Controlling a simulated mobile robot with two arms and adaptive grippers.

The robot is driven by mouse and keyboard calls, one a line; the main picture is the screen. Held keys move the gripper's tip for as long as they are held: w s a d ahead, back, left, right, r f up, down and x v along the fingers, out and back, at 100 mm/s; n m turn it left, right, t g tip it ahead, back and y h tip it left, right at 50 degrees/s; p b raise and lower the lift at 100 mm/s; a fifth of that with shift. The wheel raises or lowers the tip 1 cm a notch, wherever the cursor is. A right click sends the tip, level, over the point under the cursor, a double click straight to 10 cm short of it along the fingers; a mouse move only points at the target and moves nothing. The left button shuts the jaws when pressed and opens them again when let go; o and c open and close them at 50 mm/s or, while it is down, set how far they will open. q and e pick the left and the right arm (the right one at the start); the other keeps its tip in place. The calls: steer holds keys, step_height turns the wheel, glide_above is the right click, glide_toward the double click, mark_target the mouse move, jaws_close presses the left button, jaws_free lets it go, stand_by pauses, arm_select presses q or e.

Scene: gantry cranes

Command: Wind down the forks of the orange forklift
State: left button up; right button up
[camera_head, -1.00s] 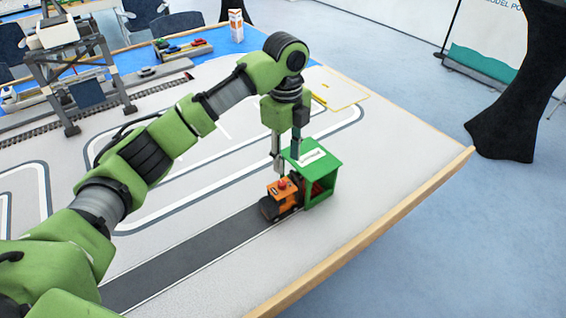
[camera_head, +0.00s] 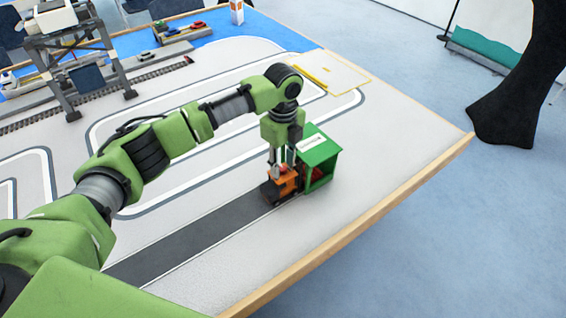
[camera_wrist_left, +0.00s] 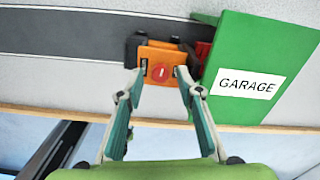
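The orange forklift (camera_head: 278,192) stands on the dark road strip at the mouth of the green garage (camera_head: 318,146). The wrist view shows the forklift (camera_wrist_left: 153,54) from above, with a round red knob (camera_wrist_left: 160,73) on its top. My left gripper (camera_head: 279,168) points down over the forklift. In the wrist view the gripper's fingertips (camera_wrist_left: 157,72) are on either side of the red knob, with a gap on both sides. The forks are not clearly visible. The garage (camera_wrist_left: 252,55) is close to the right finger. My right gripper is out of view.
The table's wooden edge (camera_head: 365,228) runs close in front of the garage. A gantry crane (camera_head: 70,60) stands on the left by a rail track. A tray (camera_head: 180,32) of small coloured items is at the back. The grey tabletop right of the garage is clear.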

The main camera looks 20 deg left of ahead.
arm_select(q)
steer(key=shift+f, duration=0.4)
jaws_close()
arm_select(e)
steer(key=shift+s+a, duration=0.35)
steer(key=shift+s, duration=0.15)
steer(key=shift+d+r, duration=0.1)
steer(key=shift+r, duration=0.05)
